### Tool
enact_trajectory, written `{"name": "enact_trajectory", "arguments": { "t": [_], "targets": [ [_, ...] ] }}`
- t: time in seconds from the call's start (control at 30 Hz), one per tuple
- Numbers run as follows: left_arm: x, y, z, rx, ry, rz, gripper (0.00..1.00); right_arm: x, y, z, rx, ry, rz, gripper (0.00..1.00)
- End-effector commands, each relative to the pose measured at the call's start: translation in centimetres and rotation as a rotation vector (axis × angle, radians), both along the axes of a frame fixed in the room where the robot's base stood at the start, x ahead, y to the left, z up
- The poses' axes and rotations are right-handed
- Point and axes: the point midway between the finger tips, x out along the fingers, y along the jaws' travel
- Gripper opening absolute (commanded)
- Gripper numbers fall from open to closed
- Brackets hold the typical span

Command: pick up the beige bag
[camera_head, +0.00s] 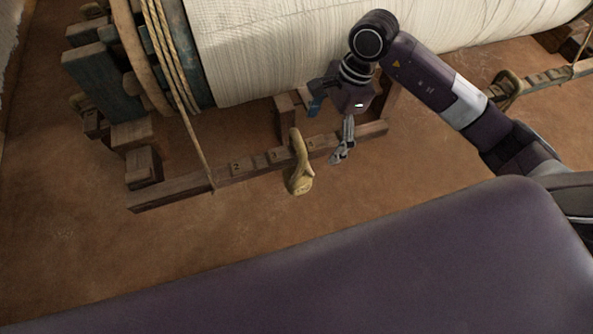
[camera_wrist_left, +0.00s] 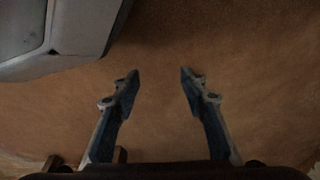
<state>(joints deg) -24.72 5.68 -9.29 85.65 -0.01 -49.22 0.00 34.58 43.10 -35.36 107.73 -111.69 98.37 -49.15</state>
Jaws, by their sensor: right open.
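A beige bag (camera_head: 299,175) hangs over the front of the low wooden beam in the head view, with a long narrow upper part and a rounded lower end. My right gripper (camera_head: 328,122) is just to the right of the bag and above it in the picture. Its fingers are spread apart with nothing between them, and it looks apart from the bag. My left gripper (camera_wrist_left: 160,82) shows only in the left wrist view, open and empty above the brown floor. The bag is not in that view.
The numbered wooden beam (camera_head: 235,170) lies low along the floor. A large roll of cream cloth (camera_head: 280,50) is behind it, with ropes (camera_head: 166,50) at its left. A similar beige bag (camera_head: 506,88) is at the right. Brown floor (camera_head: 90,250) is clear in front.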

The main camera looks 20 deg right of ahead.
Motion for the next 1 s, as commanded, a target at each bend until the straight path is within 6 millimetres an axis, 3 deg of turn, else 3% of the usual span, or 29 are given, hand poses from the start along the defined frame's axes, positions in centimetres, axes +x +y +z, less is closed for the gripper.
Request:
{"name": "enact_trajectory", "arguments": {
  "t": [0.23, 0.5, 0.6, 0.83, 1.0],
  "targets": [
    [-0.3, 0.0, -0.4, 0.001, 0.003, -0.001, 0.4, -0.1, 2.0, 0.0, 0.002, 0.0, 0.002, 0.91],
    [-1.3, 0.2, -1.3, 0.003, 0.012, -0.002, 0.4, -0.3, 6.3, 0.1, 0.002, 0.001, 0.001, 0.91],
    [-1.5, 0.3, -1.7, 0.003, 0.016, -0.002, 0.4, -0.3, 6.3, -1.0, 0.0, 0.003, -0.001, 0.91],
    [-1.2, 0.2, -1.4, 0.002, 0.01, -0.003, 0.4, -0.2, 6.2, -1.2, -0.001, 0.0, -0.002, 0.91],
    [-1.1, 0.2, -1.4, 0.001, 0.01, -0.003, 0.4, -0.2, 6.2, -1.2, -0.001, 0.0, -0.002, 0.74]
  ]
}}
